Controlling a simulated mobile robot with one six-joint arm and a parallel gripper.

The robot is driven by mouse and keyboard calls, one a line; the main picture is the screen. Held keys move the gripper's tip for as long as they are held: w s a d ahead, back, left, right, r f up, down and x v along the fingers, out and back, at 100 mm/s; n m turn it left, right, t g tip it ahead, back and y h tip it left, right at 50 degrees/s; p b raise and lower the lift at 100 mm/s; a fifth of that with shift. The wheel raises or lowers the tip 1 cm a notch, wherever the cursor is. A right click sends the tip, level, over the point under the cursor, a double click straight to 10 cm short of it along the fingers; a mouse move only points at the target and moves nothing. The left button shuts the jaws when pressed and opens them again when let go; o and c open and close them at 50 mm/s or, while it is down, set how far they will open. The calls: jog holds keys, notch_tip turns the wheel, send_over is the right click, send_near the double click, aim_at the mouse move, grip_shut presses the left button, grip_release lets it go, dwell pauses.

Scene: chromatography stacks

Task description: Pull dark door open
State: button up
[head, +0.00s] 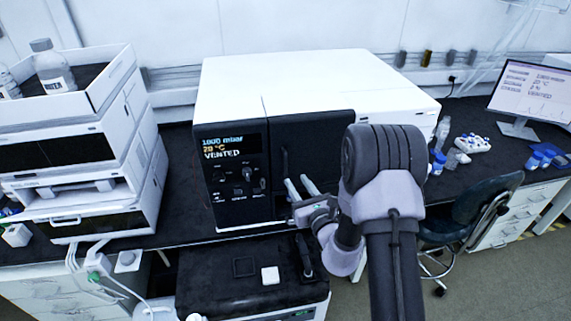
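The dark door (322,140) is the black panel on the right of the white instrument's front, beside the black control panel (236,165). It looks closed. A thin upright handle (284,160) shows near the door's left edge. My gripper (297,182) is in front of the door's lower left part, close to the handle's lower end. Its two pale fingers are apart, with a gap between them and nothing seen in it. I cannot tell whether a finger touches the handle or the door. My arm hides the door's lower right part.
A dark-topped unit (215,270) stands in front below the instrument. A stack of white modules (75,165) with bottles on top is at left. Vials (470,143), a monitor (528,95) and a chair (478,205) are at right. Bare bench shows left of the instrument.

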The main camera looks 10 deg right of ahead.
aim_at(286, 166)
jog(key=w, duration=0.2)
jog(key=w+a, duration=0.1)
jog(key=w, duration=0.4)
jog(key=shift+w+a, duration=0.3)
jog(key=shift+w, duration=0.1)
grip_shut()
dwell(0.8)
